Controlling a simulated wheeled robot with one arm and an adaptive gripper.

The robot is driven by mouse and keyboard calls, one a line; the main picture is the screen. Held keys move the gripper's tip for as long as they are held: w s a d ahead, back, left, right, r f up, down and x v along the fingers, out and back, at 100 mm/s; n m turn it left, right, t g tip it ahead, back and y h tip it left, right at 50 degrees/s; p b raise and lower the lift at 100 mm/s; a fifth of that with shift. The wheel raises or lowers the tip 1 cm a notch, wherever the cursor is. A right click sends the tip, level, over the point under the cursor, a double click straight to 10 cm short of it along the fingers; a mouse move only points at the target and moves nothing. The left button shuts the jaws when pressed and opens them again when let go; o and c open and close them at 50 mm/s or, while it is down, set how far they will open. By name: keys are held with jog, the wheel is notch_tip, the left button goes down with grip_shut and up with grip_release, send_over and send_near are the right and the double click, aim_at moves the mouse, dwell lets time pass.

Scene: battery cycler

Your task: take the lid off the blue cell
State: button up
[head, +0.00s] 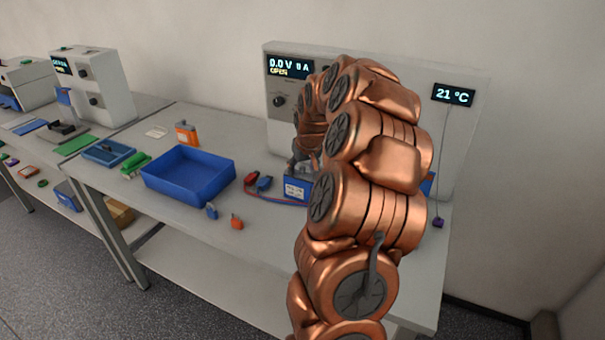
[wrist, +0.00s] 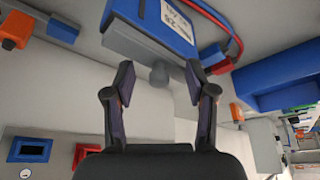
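The blue cell (head: 296,188) stands on the bench in front of the cycler, partly hidden behind my arm in the head view. It also shows at the top of the wrist view (wrist: 165,18), with a white label. A grey lid (wrist: 135,42) sits on the cell, and its round grey knob (wrist: 160,74) points toward the wrist camera. My gripper (wrist: 160,84) is open, one dark finger on each side of the knob. I see a gap between the knob and each finger.
Red (head: 252,180) and blue (head: 264,184) connectors with leads lie left of the cell. An empty blue bin (head: 190,175) stands farther left. The cycler (head: 465,130) rises behind, its display (head: 290,68) reading "0.0 V" and "OPEN".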

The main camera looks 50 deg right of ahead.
jog(key=c, duration=0.4)
